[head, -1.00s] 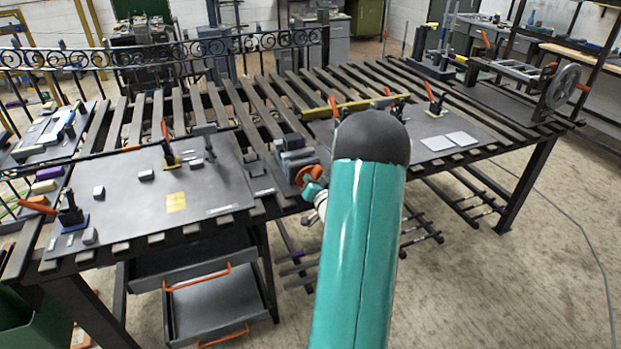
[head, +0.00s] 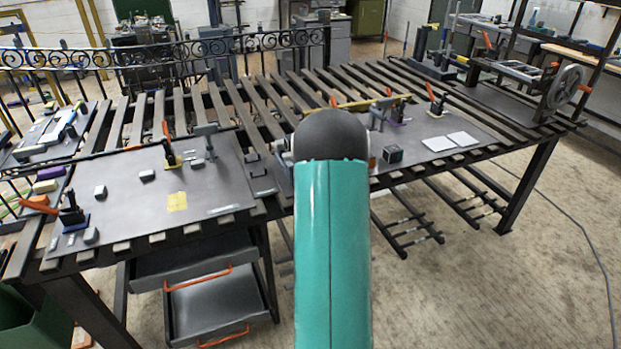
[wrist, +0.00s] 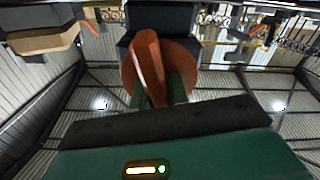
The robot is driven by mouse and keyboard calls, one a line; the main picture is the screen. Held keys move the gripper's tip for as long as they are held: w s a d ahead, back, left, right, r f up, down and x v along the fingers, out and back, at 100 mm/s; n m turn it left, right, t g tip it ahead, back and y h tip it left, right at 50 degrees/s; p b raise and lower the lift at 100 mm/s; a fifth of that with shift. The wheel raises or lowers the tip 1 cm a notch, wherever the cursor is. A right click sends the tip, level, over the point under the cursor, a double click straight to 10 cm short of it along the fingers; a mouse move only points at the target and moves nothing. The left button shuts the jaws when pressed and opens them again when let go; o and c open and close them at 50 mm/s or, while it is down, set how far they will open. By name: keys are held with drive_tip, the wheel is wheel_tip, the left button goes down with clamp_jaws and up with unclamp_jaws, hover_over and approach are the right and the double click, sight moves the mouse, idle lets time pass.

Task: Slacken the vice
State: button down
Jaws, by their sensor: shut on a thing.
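The vice's dark body (wrist: 160,20) shows at the top of the wrist view. In front of it is its round orange handle (wrist: 148,62), with a raised bar across its face. My gripper (wrist: 161,88) is shut on this handle, with its green fingers on either side of the bar. In the head view my teal arm covers the vice, the handle and my gripper, so how far the handle is turned cannot be told there.
The slatted table (head: 350,90) runs across the head view. A grey plate (head: 150,190) with clamps and small blocks lies on the left. A dark block (head: 393,154) sits right of my arm. A handwheel (head: 563,87) stands at the far right. Drawers (head: 215,300) are below the table.

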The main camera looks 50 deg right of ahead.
drive_tip(key=shift+w+n, duration=0.1)
drive_tip(key=shift+n, duration=0.3)
drive_tip(key=c, duration=1.4)
unclamp_jaws()
drive_tip(key=shift+o, duration=0.2)
drive_tip(key=v, duration=1.4)
